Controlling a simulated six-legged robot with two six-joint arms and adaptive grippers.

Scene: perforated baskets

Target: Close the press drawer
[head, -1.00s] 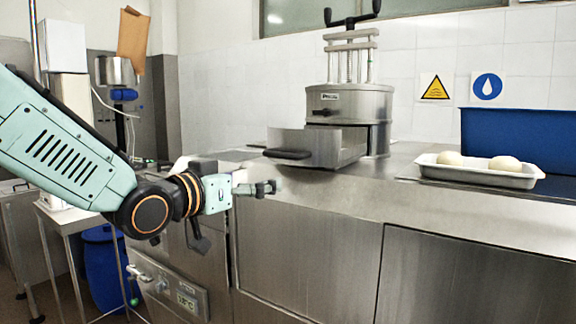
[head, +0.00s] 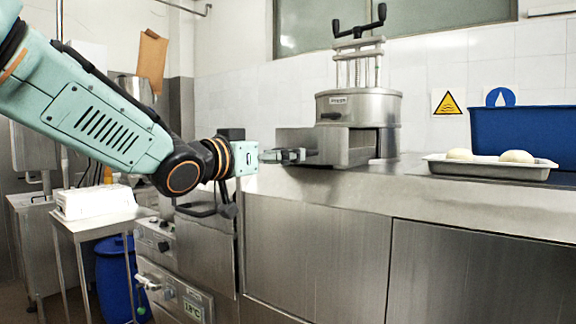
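The steel press (head: 360,107) stands on the counter with a black crank handle on top. Its drawer (head: 345,150) is pulled out toward the front left. My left gripper (head: 300,156) is at the drawer's front face, over the place of its dark handle, which it largely hides. I cannot tell whether the fingers touch the drawer or whether they are open or shut. My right gripper is not in view.
A steel counter (head: 420,196) runs across the view. A white box (head: 95,202) stands on a small table at the left.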

